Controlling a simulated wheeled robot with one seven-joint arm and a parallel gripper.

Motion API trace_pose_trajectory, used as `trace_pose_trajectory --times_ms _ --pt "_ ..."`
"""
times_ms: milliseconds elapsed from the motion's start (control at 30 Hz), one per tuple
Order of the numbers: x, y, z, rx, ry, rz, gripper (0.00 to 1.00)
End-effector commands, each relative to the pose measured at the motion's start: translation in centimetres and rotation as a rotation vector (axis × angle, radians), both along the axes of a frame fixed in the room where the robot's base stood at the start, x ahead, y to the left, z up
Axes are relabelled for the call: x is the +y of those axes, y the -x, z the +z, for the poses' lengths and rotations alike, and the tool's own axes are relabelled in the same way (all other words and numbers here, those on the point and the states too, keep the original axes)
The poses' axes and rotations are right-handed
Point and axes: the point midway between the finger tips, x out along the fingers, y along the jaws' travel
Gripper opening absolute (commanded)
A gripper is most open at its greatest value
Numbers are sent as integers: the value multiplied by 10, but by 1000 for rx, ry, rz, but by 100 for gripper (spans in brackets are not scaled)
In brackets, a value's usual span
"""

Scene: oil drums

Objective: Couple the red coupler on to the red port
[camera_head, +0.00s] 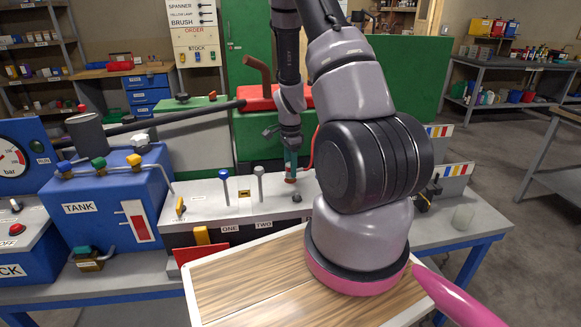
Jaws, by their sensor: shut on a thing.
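My gripper (290,153) points down above the white-topped unit (240,208) marked ONE and TWO. It is shut on the coupler (290,179), a slim upright piece with a teal upper part and a red lower end. A thin red hose (312,150) curves beside it, partly behind my arm. A small dark round fitting (297,198) sits on the unit top just below and right of the coupler's end. I cannot tell whether it is the red port, or whether the coupler touches anything. My arm hides the unit's right part.
A blue-knobbed lever (225,185) and a grey lever (260,182) stand upright left of the coupler. A blue TANK box (110,205) with valves stands further left.

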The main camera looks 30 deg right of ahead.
Motion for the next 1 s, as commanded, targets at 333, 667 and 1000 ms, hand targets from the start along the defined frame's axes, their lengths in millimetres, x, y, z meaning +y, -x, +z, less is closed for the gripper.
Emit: trace_pose_trajectory --times_ms 333,667,1000 --pt "0 0 -7 1 0 1 0" --pt "0 0 -7 0 0 0 79" --pt "0 -1 28 -5 1 2 79"
